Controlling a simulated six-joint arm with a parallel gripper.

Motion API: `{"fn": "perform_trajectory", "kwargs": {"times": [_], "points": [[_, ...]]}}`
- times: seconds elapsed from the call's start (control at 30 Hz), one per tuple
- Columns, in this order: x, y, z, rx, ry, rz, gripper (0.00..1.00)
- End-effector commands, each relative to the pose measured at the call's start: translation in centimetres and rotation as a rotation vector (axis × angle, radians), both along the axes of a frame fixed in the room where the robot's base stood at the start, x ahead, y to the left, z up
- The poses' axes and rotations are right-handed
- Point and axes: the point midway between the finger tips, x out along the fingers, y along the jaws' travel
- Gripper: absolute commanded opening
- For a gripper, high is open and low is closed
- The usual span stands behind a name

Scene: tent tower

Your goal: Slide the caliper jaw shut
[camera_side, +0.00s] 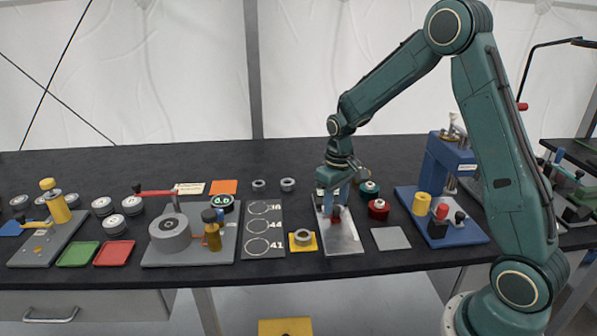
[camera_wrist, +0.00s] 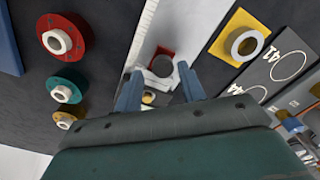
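The caliper stands on a silver plate (camera_side: 341,238) near the front of the black table; its plate with a ruled edge also shows in the wrist view (camera_wrist: 159,27). A red block (camera_side: 337,212) sits on it below my gripper (camera_side: 335,203), and a grey round part shows at that red block in the wrist view (camera_wrist: 162,53). My gripper's two blue fingers are spread apart in the wrist view (camera_wrist: 159,78), with the grey part between or just beyond the tips. I cannot tell whether they touch it. The caliper's jaws are largely hidden by my gripper.
Left of the plate are a yellow pad (camera_side: 303,247) with a grey ring and a dark board (camera_side: 262,243) with numbered circles. To the right are a red spool (camera_side: 378,209), a teal spool (camera_side: 370,189), a grey square (camera_side: 390,239) and a blue press (camera_side: 455,228).

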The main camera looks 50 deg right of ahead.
Motion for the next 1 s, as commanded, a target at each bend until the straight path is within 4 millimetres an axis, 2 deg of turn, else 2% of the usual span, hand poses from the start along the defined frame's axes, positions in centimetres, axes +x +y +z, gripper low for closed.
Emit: {"fn": "perform_trajectory", "kwargs": {"times": [0.37,0.57,0.77,1.0], "points": [[-0.2,0.2,0.0,0.005,0.007,0.004,0.45],[-0.2,0.2,1.1,0.005,0.006,0.004,0.45],[-0.1,0.2,3.5,0.003,0.004,0.004,0.45],[-0.1,0.2,7.5,0.003,0.003,0.003,0.45]]}}
